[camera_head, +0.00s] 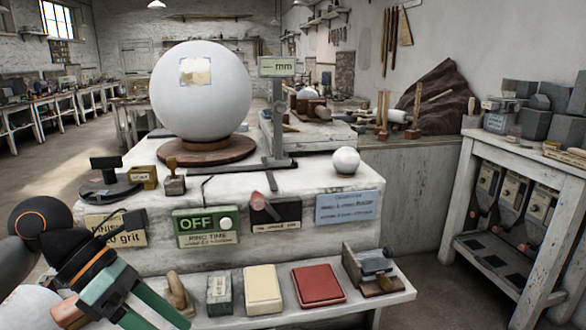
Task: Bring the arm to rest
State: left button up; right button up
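My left gripper (146,308) comes in at the lower left with green fingers pointing down and right. Its fingertips run to the bottom edge of the picture, so its opening and anything held cannot be made out. It is in front of the lower shelf, left of the wooden-handled tool. My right gripper is out of view. A lever with a reddish knob (258,199) sits on the front of the white bench, right of a green OFF sign (206,226). An upright gauge post (278,120) with an "mm" sign stands beside the large white plaster sphere (205,115).
The large sphere rests on a round brown base (206,152). A small white sphere (346,161) sits at the bench's right corner. The lower shelf holds a cream pad (262,288), a red pad (318,285) and a metal device (374,267). A side table (520,150) stands right.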

pick_arm(q)
jog(key=d+r+n+h+p, duration=0.1)
jog(key=d+r+n+h, duration=0.15)
jog(key=d+h, duration=0.25)
jog(key=d+r+n+h+p, duration=0.1)
jog(key=d+n+h, duration=0.2)
jog(key=d+h, duration=0.3)
jog(key=w+a+f+n+t+y+p, duration=0.1)
jog(key=w+a+f+n+t+y, duration=0.2)
jog(key=n+t, duration=0.45)
jog(key=w+a+f+n+t+y+p, duration=0.1)
jog(key=w+f+n+t+y, duration=0.3)
jog(key=n, duration=0.7)
jog(key=a+f+n+t+y, duration=0.1)
jog(key=a+f+n+t, duration=0.2)
jog(key=f+n+t, duration=0.35)
jog(key=s+a+f+n+g+y+p, duration=0.1)
jog(key=s+a+f+n+g+y, duration=0.1)
jog(key=s+f+n+g+y, duration=0.2)
jog(key=s+a+f+n+g+y+p, duration=0.1)
jog(key=s+f+n+g+y, duration=0.3)
jog(key=s+f+n, duration=0.7)
notch_tip(320, 180, down, 9)
jog(key=s+y, duration=0.1)
jog(key=s, duration=0.1)
jog(key=shift+s+a+g, duration=0.3)
jog(key=shift+a, duration=0.05)
